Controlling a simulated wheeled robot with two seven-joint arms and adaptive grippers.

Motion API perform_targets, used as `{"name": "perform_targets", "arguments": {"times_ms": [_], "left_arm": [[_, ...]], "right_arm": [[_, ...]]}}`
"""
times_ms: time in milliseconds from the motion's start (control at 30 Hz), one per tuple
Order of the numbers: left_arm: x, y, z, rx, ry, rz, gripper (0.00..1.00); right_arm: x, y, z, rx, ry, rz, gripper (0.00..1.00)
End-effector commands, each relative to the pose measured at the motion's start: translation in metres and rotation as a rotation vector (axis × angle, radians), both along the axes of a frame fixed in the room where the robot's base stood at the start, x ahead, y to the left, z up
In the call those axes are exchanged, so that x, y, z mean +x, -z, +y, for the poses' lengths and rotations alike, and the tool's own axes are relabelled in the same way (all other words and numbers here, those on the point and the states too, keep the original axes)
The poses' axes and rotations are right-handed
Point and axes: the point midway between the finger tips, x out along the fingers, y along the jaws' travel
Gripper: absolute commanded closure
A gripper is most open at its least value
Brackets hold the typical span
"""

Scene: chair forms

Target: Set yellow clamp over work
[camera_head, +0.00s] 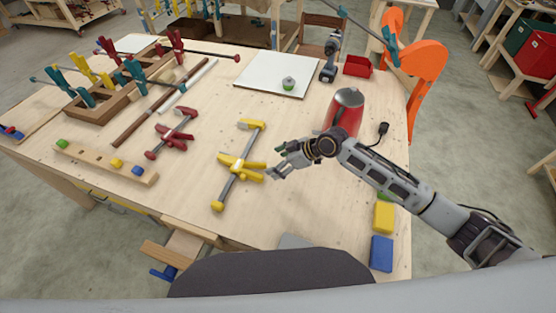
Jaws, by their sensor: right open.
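The yellow clamp (241,166) lies flat on the wooden table, near its middle, with its bar running from upper right to lower left. My right gripper (277,164) is open and empty just to the right of the yellow clamp's sliding jaw. A small gap seems to show between them, though contact is hard to judge. The work may be the wooden frame (97,109) at the table's left, where several teal, yellow and red clamps stand; which piece is meant I cannot tell. My left gripper does not show.
A red clamp (171,133) lies left of the yellow one. A wooden strip with coloured knobs (105,166) lies at the left. A drill (331,58), a red tray (357,66) and a white board (268,80) are farther back.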

Motion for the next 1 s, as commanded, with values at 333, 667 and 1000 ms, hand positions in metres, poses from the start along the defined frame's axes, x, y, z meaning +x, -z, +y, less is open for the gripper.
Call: {"name": "perform_targets", "arguments": {"times_ms": [333,667,1000], "left_arm": [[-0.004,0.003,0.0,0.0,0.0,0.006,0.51],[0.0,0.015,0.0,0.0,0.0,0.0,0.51],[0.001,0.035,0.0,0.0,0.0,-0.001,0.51]], "right_arm": [[0.001,0.004,0.004,0.001,-0.001,0.0,0.21],[0.008,0.024,0.02,0.0,0.0,0.0,0.21],[0.016,0.045,0.04,0.001,-0.001,0.0,0.21]]}}
